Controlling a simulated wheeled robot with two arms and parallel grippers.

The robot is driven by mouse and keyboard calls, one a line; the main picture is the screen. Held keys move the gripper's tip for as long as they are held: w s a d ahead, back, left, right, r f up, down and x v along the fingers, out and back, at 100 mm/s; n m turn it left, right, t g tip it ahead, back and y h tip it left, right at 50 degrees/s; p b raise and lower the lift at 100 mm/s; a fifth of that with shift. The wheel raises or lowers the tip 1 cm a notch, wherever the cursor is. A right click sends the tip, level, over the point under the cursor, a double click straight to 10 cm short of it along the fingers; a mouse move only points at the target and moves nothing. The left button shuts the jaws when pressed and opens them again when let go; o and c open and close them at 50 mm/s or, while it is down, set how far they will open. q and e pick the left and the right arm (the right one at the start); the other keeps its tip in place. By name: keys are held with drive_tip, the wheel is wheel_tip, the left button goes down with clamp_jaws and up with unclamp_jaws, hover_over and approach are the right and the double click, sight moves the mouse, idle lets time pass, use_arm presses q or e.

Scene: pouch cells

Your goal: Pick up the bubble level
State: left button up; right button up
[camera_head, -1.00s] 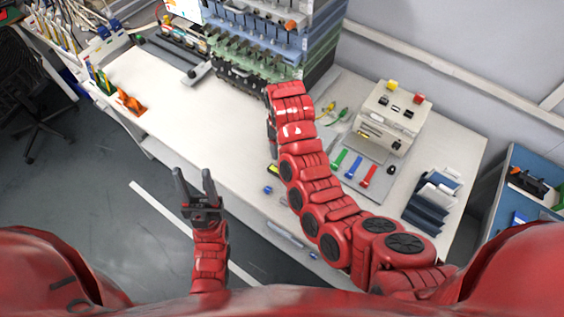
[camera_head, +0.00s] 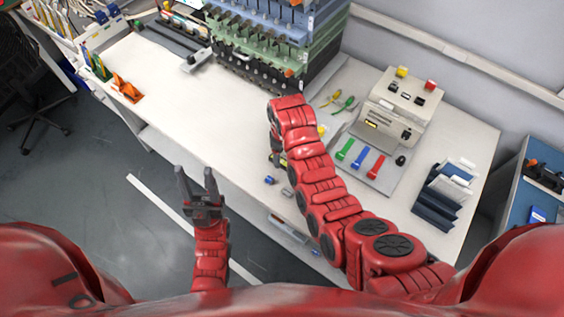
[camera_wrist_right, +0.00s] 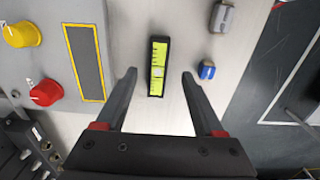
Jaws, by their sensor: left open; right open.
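The bubble level (camera_wrist_right: 151,85), a black bar with a yellow-green scale, lies on the white table in the right wrist view. My right gripper (camera_wrist_right: 159,75) is open, with one finger on each side of the level's near part in that view. The fingers look apart from it, and I cannot tell their height above it. In the head view the right arm covers most of that spot, and the level is not clearly seen there. My left gripper (camera_head: 195,173) is open and empty, over the floor in front of the table.
A small blue piece (camera_wrist_right: 206,70) and a grey piece (camera_wrist_right: 222,18) lie right of the level, near the table edge. A panel with yellow and red knobs (camera_wrist_right: 45,92) is to its left. Stacked bins (camera_head: 262,60) stand behind.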

sight(284, 162)
drive_tip(key=shift+w+f+p, duration=0.15)
drive_tip(key=shift+f+p, duration=0.6)
drive_tip(key=shift+f, duration=1.3)
drive_tip(key=shift+c, duration=0.3)
clamp_jaws()
